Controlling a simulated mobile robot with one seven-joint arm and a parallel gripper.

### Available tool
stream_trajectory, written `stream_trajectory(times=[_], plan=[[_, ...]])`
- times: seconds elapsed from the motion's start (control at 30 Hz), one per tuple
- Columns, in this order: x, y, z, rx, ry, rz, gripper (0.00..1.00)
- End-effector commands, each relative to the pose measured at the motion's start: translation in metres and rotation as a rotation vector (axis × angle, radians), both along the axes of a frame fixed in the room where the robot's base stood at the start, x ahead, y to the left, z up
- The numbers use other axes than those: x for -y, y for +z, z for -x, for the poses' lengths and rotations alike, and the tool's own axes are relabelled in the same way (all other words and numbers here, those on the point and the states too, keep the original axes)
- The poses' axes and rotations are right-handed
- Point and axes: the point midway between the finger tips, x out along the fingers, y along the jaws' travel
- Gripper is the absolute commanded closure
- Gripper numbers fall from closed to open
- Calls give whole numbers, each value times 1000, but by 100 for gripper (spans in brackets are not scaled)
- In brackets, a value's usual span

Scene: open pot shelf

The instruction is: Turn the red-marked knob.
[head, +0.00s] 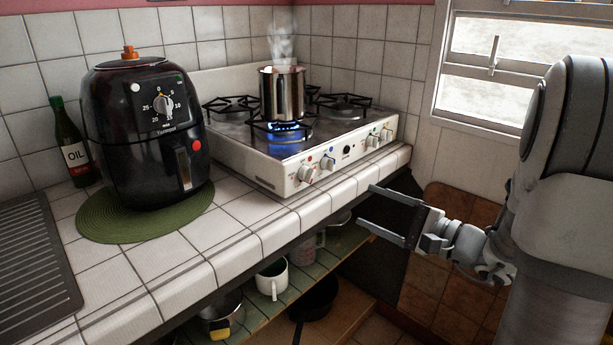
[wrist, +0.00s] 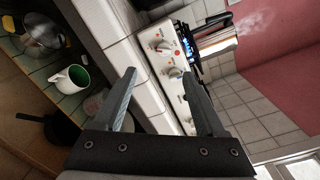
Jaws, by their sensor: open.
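The stove (head: 262,165) has a row of white knobs along its front, with small coloured dots above them. The wrist view shows both fingers (wrist: 159,76) spread.
A steaming metal pot (head: 283,93) stands over a lit blue flame. A black air fryer (head: 145,130) sits on a green mat (head: 100,228) beside an oil bottle (head: 72,150). The tiled counter edge (head: 240,255) juts over an open shelf holding a white mug (head: 272,278).

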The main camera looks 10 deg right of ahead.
Motion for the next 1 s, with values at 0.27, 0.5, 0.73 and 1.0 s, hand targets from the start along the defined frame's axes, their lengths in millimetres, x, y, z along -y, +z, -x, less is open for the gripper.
stream_trajectory(times=[0.27,0.5,0.73,1.0], plan=[[-5,-2,-22,17,-33,-16,26],[-36,-3,-63,17,-30,-16,26],[-65,-3,-104,16,-32,-17,26],[-88,-2,-137,14,-34,-15,26]])
